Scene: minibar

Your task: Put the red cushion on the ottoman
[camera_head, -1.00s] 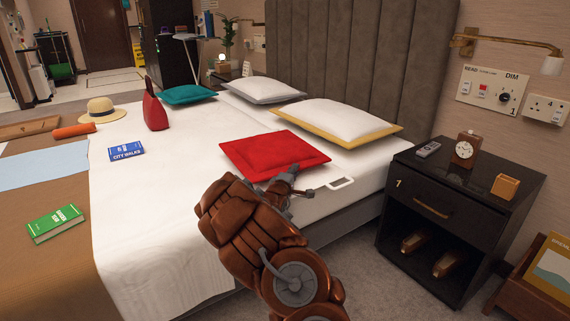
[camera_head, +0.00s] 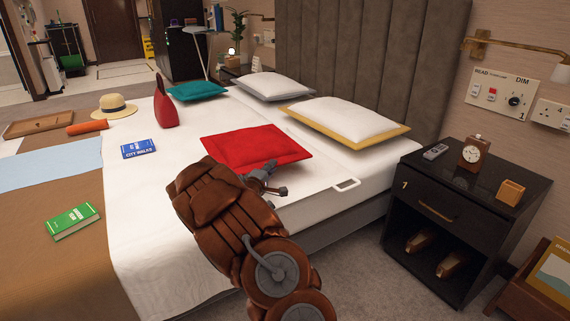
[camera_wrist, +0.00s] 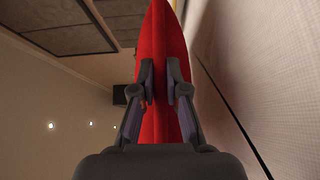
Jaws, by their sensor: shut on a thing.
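The red cushion (camera_head: 250,147) is above the white bed near its right side in the head view, roughly flat and slightly tilted. My gripper (camera_head: 268,172) is shut on the cushion's near edge. In the wrist view the red cushion (camera_wrist: 160,50) shows edge-on between the two fingers of my gripper (camera_wrist: 160,85), which pinch it from both sides. I cannot tell how far the cushion is clear of the bed. No ottoman shows in these frames.
The bed (camera_head: 190,230) holds a teal cushion (camera_head: 190,91), white pillows, a red bag (camera_head: 165,104), a hat (camera_head: 114,105) and books. A black nightstand (camera_head: 465,205) with a clock stands at the right. Carpet (camera_head: 350,265) shows between bed and nightstand.

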